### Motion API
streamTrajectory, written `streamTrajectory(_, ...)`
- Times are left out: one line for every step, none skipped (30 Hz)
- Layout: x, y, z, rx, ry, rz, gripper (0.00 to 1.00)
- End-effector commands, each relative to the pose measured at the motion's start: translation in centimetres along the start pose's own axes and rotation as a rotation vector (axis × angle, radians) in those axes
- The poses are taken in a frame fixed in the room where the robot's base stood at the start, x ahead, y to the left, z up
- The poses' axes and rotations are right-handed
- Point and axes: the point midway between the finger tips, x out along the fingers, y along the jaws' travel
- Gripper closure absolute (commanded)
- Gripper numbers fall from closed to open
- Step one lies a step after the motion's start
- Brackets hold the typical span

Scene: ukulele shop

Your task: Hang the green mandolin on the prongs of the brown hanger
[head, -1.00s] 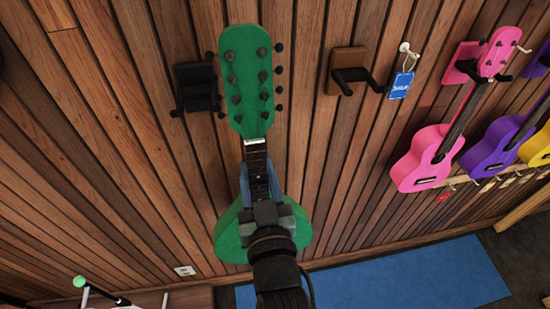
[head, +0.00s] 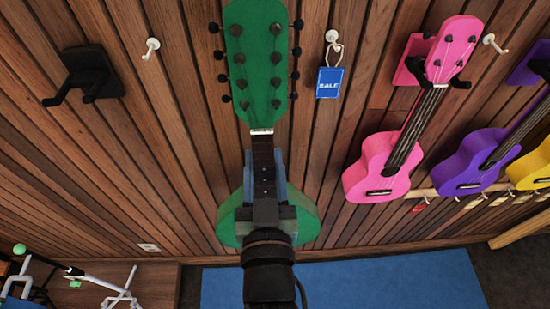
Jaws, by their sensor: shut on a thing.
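The green mandolin (head: 256,65) is upright in the middle of the head view, headstock at the top and body low. My gripper (head: 264,190) is shut on its dark neck, just above the body, and holds it out in front of the wall. The brown hanger does not show now; the mandolin's headstock covers the part of the wall where it was seen earlier. I cannot tell how far the headstock is from the wall.
A black hanger (head: 88,75) is empty at left, beside a white hook (head: 151,46). A blue sale tag (head: 329,82) hangs at right of the headstock. A pink ukulele (head: 390,155) hangs further right, then a purple one (head: 475,165) and a yellow one (head: 533,170).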

Motion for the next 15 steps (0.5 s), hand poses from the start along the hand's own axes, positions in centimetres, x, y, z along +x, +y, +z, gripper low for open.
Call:
streamTrajectory(0.1, -0.1, -0.5, 0.001, 0.013, -0.001, 1.0)
streamTrajectory(0.2, -0.1, -0.5, 0.001, 0.013, -0.001, 1.0)
streamTrajectory(0.3, -0.1, -0.5, 0.001, 0.012, -0.001, 1.0)
streamTrajectory(0.4, -0.1, -0.5, 0.001, 0.012, -0.001, 1.0)
streamTrajectory(0.6, -0.1, -0.4, 0.001, 0.012, -0.001, 1.0)
streamTrajectory(0.8, 0.0, -0.4, 0.001, 0.013, -0.001, 1.0)
streamTrajectory(1.0, 0.0, -0.5, 0.001, 0.013, 0.0, 1.0)
streamTrajectory(1.2, 0.0, -0.5, 0.002, 0.014, 0.0, 1.0)
streamTrajectory(1.4, 0.0, -0.4, 0.002, 0.013, 0.0, 1.0)
streamTrajectory(1.6, 0.0, -0.4, 0.002, 0.013, 0.0, 1.0)
streamTrajectory(1.9, 0.0, -0.4, 0.002, 0.013, 0.0, 1.0)
streamTrajectory(2.1, 0.0, -0.4, 0.002, 0.014, 0.0, 1.0)
streamTrajectory(2.4, 0.0, -0.4, 0.001, 0.013, 0.0, 1.0)
streamTrajectory(2.6, 0.0, -0.3, 0.001, 0.013, 0.0, 1.0)
streamTrajectory(2.9, 0.0, -0.4, 0.0, 0.014, 0.001, 1.0)
